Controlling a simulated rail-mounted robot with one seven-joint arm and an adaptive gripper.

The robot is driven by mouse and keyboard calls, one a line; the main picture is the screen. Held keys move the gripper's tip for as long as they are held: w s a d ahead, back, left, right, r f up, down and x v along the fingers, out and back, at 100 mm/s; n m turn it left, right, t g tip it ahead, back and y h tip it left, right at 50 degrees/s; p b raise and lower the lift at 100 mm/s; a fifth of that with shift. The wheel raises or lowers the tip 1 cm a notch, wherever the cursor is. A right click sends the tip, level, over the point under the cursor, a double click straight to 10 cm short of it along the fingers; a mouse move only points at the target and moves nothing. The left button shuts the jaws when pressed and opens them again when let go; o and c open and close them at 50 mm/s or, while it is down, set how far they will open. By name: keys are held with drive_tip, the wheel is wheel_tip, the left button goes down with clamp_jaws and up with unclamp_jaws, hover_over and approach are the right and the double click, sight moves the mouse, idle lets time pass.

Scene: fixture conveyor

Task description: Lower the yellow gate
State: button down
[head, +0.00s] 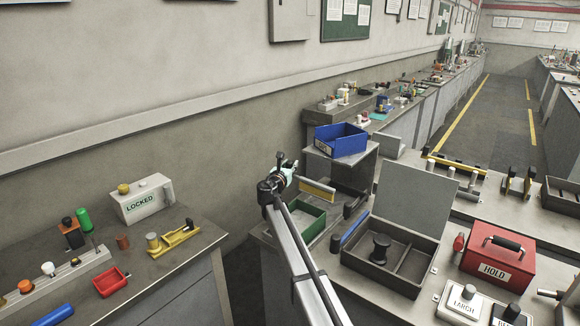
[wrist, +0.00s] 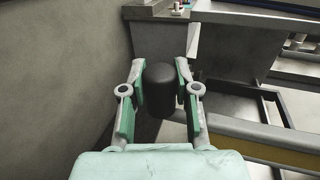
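A grey panel with a yellow face, which looks like the yellow gate (head: 318,191), stands beside the green tray in the head view, just right of my gripper (head: 290,171). In the wrist view a grey bar with a yellow band (wrist: 270,150) runs across the lower right and appears to be the same gate. A dark rounded knob (wrist: 159,92) stands between the fingers of my gripper (wrist: 160,68). The fingers are apart, with a narrow gap visible on each side of the knob. The knob cannot be made out in the head view.
A green tray (head: 303,224) lies below my gripper. A blue bin (head: 341,147) stands behind on a grey block. An open grey box (head: 420,243) with a raised lid and a red HOLD box (head: 497,262) are to the right. Open floor separates the left bench.

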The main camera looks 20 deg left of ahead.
wheel_tip(320, 180, down, 10)
drive_tip(key=b, duration=0.6)
drive_tip(key=shift+f, duration=0.25)
drive_tip(key=c, duration=0.8)
unclamp_jaws()
drive_tip(key=shift+f, duration=0.1)
